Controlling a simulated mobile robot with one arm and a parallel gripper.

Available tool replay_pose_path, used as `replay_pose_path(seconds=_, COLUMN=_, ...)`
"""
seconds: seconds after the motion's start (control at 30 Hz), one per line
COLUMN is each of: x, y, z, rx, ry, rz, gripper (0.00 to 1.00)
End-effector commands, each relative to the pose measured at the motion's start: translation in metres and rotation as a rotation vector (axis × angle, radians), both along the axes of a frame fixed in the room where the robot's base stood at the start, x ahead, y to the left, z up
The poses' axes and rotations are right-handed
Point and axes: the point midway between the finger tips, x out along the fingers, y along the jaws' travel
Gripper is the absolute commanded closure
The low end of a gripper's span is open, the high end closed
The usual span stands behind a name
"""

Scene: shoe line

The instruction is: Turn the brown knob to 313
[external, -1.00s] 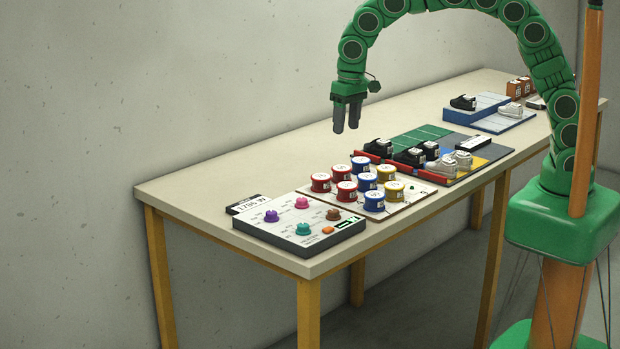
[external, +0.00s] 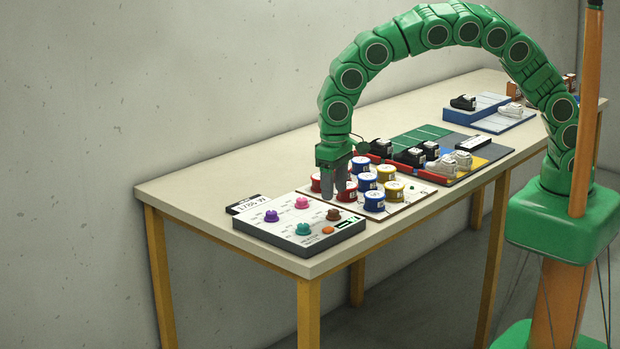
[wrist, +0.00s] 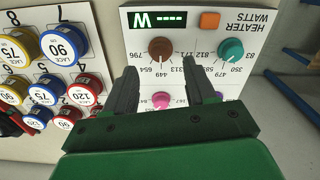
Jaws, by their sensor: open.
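The brown knob (external: 333,214) sits at the right end of the white control panel (external: 270,234) in the external view. In the wrist view the brown knob (wrist: 160,48) is near the top middle, with small printed numbers around it; I cannot tell exactly where it points. My gripper (external: 334,192) points down just above and behind the brown knob. In the wrist view my gripper (wrist: 160,66) is open and empty, its fingertips a little short of the knob on either side. The display (wrist: 157,19) shows "W" and dashes, upside down.
A teal knob (wrist: 231,50), a pink knob (wrist: 162,100), an orange button (wrist: 209,20) and a purple knob (external: 271,216) share the panel. Red, blue and yellow lace spools (external: 375,200) stand close beside it.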

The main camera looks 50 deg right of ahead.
Motion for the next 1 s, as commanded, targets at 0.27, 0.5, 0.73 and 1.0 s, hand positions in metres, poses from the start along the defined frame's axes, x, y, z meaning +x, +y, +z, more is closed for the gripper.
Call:
replay_pose_path(seconds=0.27, x=0.0, y=0.0, z=-0.038, rx=0.001, ry=-0.001, rz=0.0, gripper=0.44)
replay_pose_path(seconds=0.5, x=0.001, y=0.001, z=-0.049, rx=0.002, ry=-0.003, rz=0.001, gripper=0.44)
replay_pose_path(seconds=0.73, x=0.001, y=0.001, z=-0.049, rx=0.002, ry=-0.003, rz=0.0, gripper=0.54)
replay_pose_path(seconds=1.0, x=0.001, y=0.001, z=-0.05, rx=0.002, ry=-0.003, rz=0.0, gripper=0.95)
